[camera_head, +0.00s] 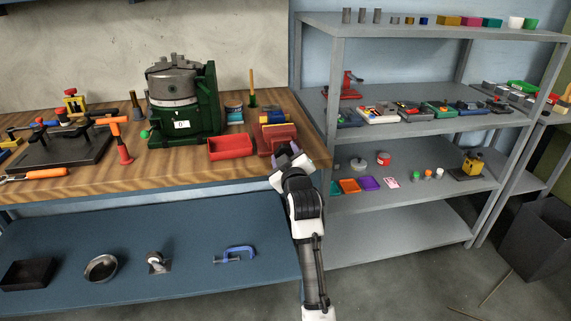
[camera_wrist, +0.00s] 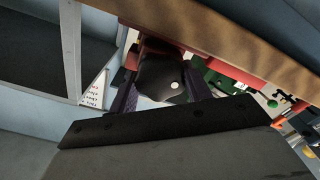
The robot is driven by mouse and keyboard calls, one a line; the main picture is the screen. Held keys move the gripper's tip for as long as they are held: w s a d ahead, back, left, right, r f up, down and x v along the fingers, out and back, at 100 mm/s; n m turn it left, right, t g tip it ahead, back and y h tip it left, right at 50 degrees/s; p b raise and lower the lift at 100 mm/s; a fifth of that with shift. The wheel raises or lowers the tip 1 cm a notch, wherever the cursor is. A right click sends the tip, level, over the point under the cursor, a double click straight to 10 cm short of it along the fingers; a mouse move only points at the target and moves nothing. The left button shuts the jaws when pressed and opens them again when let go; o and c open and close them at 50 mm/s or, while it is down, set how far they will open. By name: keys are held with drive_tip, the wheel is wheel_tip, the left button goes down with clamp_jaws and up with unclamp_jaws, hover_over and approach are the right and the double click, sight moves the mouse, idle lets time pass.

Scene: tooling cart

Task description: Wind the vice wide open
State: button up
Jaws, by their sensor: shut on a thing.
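The red vice (camera_head: 268,146) stands at the right front corner of the wooden bench, partly covered by my gripper. My gripper (camera_head: 287,153) is at the vice's front side, by the bench edge. In the wrist view, my gripper's two dark purple fingers (camera_wrist: 162,80) are on either side of a dark, blunt part with a white dot, which looks like the vice's handle end (camera_wrist: 160,82). They are shut on it. Some red of the vice (camera_wrist: 131,60) shows behind. How far apart the vice jaws stand cannot be told.
A red open bin (camera_head: 231,147) and a green machine (camera_head: 185,105) are left of the vice. A grey shelf unit (camera_head: 420,127) is close on the right. A lower blue shelf (camera_head: 190,260) lies below the bench.

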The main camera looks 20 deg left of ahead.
drive_tip(key=n+b, duration=0.2)
drive_tip(key=n, duration=0.1)
drive_tip(key=shift+f+n+b, duration=0.1)
drive_tip(key=shift+n+b, duration=0.25)
drive_tip(key=shift+n, duration=0.05)
drive_tip(key=n+b, duration=0.2)
drive_tip(key=n, duration=0.1)
drive_tip(key=shift+n, duration=0.3)
drive_tip(key=n+b, duration=0.3)
drive_tip(key=n, duration=0.3)
drive_tip(key=shift+n+b, duration=0.3)
drive_tip(key=shift+b, duration=0.05)
drive_tip(key=n+b, duration=0.1)
drive_tip(key=n, duration=0.3)
drive_tip(key=shift+n+b, duration=0.3)
drive_tip(key=shift+n, duration=1.5)
